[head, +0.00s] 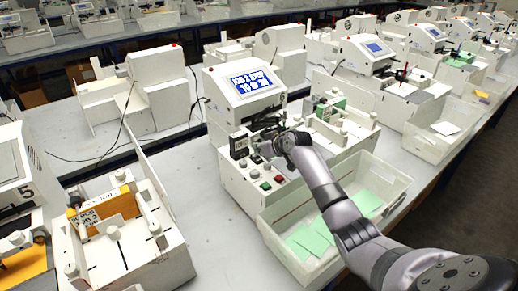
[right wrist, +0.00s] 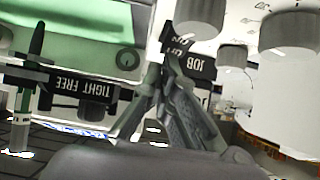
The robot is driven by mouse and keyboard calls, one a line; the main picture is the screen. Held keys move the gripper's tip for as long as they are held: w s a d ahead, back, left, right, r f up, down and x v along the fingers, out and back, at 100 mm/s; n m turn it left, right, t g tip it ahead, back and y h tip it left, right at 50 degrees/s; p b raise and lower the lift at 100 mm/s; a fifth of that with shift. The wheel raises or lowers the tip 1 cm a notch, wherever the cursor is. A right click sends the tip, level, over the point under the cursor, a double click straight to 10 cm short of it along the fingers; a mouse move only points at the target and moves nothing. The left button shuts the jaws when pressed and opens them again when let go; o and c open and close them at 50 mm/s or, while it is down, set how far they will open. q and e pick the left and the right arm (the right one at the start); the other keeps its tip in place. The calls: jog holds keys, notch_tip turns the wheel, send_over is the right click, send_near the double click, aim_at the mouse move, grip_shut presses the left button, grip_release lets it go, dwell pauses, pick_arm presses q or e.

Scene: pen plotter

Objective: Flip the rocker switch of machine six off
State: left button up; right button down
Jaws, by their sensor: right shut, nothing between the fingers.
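My right gripper (head: 272,148) is shut and empty, close to this front panel. My left gripper is not in view.
A clear bin (head: 378,172) with green sheets (head: 310,238) stands right of the machine, below my right arm. A machine marked 5 (head: 20,195) and a white unit with an orange card (head: 108,208) are at left. More machines line the tables behind.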

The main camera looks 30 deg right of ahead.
jog(key=shift+w+f+b, duration=0.25)
jog(key=shift+f+b, duration=0.3)
jog(key=shift+b, duration=0.1)
jog(key=shift+r, duration=0.25)
jog(key=shift+p, duration=0.3)
jog(key=shift+s, duration=0.2)
jog(key=shift+s+f+p, duration=0.1)
jog(key=shift+s+p, duration=0.35)
jog(key=shift+p, duration=0.2)
jog(key=shift+s+f, duration=0.1)
jog(key=shift+s, duration=0.15)
